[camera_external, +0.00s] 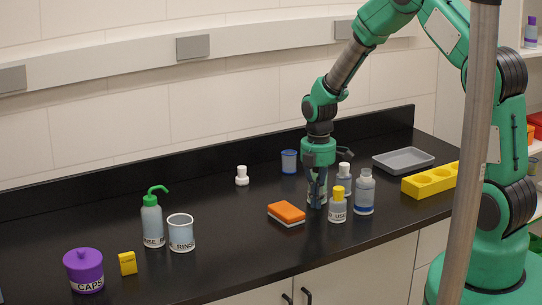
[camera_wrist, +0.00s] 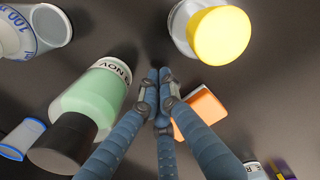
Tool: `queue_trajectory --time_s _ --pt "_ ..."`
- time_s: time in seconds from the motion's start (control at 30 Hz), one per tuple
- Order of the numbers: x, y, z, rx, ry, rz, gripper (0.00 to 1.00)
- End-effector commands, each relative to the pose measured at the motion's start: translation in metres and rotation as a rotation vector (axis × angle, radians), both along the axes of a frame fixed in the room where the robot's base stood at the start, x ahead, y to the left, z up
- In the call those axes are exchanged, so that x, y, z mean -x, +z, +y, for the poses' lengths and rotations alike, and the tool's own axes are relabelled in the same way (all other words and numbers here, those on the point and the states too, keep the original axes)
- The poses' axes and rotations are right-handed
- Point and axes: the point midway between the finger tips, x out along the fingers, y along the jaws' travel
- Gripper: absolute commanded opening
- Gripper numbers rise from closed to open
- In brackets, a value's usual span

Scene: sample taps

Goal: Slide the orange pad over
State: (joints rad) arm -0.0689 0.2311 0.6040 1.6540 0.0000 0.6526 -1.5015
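The orange pad (camera_external: 287,211) has a pale underside and lies flat on the black counter near its front edge. In the wrist view the pad (camera_wrist: 206,104) is to the right of my fingers and partly hidden behind one. My gripper (camera_external: 317,203) points down close to the counter, just right of the pad in the external view. In the wrist view its fingertips (camera_wrist: 158,76) are together, with nothing visible between them. Whether a finger touches the pad is unclear.
A yellow-capped bottle (camera_external: 338,205), a blue-banded bottle (camera_external: 364,193) and a green-filled bottle (camera_wrist: 92,97) stand close to my gripper. A blue cup (camera_external: 289,161) is behind. The counter (camera_external: 232,225) left of the pad is clear up to the rinse beaker (camera_external: 181,234).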

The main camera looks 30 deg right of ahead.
Motion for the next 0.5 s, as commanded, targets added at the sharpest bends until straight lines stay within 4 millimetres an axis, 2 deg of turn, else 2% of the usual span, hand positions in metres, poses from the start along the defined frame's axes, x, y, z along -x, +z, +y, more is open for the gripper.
queue_trajectory --time_s 0.1,0.3,0.5 --pt "0.0 -0.019 0.001 0.0 0.001 0.002 0.0" --pt "0.0 -0.016 0.028 0.0 0.003 0.0 0.0" --pt "0.0 -0.015 0.039 0.0 0.0 0.0 0.0"
